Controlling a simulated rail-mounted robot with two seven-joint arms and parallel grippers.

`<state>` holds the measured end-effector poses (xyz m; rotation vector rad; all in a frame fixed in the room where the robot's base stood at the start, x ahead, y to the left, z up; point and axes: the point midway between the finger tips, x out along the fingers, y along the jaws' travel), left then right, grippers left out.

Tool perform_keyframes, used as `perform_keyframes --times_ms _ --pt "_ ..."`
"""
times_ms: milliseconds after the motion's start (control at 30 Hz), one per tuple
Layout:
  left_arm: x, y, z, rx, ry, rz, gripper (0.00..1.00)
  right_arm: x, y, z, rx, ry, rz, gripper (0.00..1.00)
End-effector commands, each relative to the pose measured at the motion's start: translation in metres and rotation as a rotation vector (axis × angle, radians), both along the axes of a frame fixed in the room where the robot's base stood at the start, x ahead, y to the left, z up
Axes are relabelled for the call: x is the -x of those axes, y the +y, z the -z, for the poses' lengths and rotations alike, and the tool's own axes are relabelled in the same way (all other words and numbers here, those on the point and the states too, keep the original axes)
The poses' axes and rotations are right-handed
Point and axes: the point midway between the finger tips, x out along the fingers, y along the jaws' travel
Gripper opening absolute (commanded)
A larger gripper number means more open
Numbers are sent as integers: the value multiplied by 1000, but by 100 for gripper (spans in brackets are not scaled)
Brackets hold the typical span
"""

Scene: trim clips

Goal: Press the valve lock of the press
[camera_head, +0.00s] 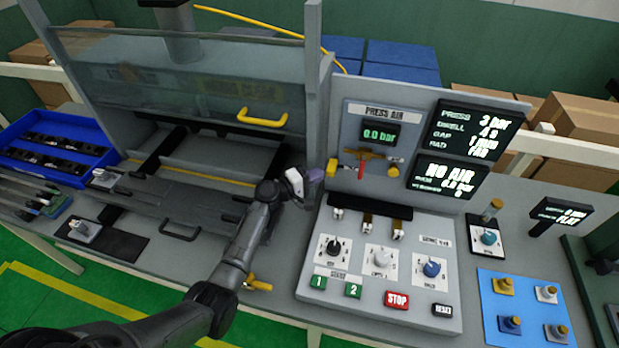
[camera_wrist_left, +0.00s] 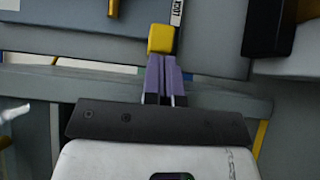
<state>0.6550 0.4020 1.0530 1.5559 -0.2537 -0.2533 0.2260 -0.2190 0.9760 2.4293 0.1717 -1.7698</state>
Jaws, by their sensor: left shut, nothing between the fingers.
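The press's air panel (camera_head: 349,130) stands upright and reads 0.0 bar, with a red and yellow valve handle (camera_head: 363,157). A small yellow block, the valve lock (camera_head: 332,167), sits at the panel's lower left. In the left wrist view the yellow lock (camera_wrist_left: 161,38) is beside a label reading LOCK. My left gripper (camera_head: 316,176) is shut and empty, just left of the lock. Its purple fingertips (camera_wrist_left: 165,62) line up with the lock, at or very near its face; I cannot tell whether they touch. My right gripper is not in view.
A control box (camera_head: 385,285) with knobs and buttons stands below the panel. The press frame's upright (camera_head: 313,70) and its yellow-handled guard (camera_head: 200,85) are close to my left arm. A display (camera_head: 447,178) reads NO AIR.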

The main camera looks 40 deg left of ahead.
Motion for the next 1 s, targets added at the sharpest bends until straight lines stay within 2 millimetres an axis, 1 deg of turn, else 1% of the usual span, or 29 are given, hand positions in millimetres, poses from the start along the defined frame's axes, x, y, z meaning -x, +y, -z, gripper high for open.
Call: perform_keyframes --times_ms 400,467,600,700,800,1000 --pt "-3 -2 0 0 0 1 0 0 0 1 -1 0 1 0" --pt "-6 -10 2 0 -1 3 0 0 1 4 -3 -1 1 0" --pt "-19 -36 3 1 -1 3 0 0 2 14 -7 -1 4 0" --pt "-27 -52 2 0 -1 2 0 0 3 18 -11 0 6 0" --pt "-31 -59 1 0 0 0 0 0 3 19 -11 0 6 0" --pt "-32 -62 0 0 0 0 0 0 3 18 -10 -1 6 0"
